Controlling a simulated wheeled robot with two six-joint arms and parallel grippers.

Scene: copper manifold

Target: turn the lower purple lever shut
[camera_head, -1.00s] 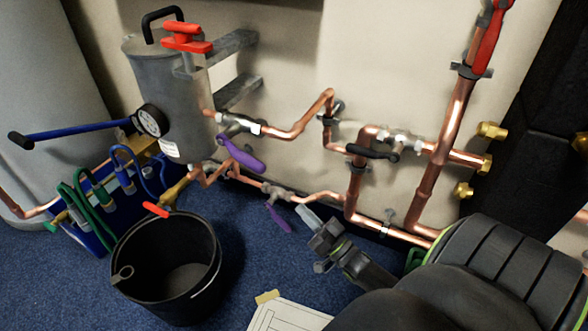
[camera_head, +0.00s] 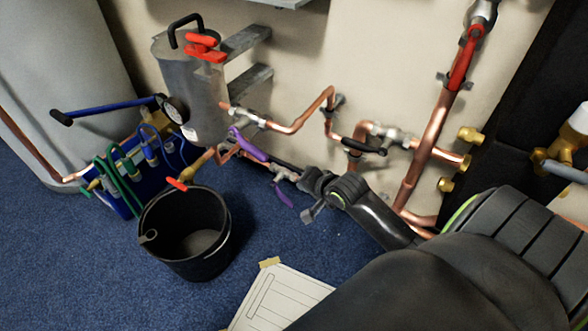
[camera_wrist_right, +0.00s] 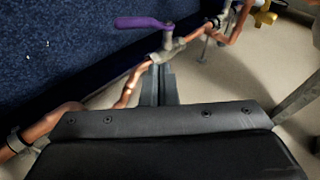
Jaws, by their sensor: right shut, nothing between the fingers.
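The lower purple lever (camera_head: 283,196) hangs down from its valve (camera_head: 284,174) on the low copper pipe, angled across the pipe toward the carpet. In the right wrist view a purple lever (camera_wrist_right: 145,23), apparently this same one, points left over the blue carpet from its valve (camera_wrist_right: 166,50). My right gripper (camera_head: 284,164) is shut and empty, its thin fingers beside the valve and above the lever. The fingers (camera_wrist_right: 158,70) end close to the valve body in the wrist view; whether they touch it I cannot tell. My left gripper is not in view.
An upper purple lever (camera_head: 249,146) lies just up and left of my fingers. A black bucket (camera_head: 150,215) stands on the carpet to the left. A paper sheet (camera_head: 280,298) lies in front. Copper pipes (camera_head: 420,170) run along the wall at right.

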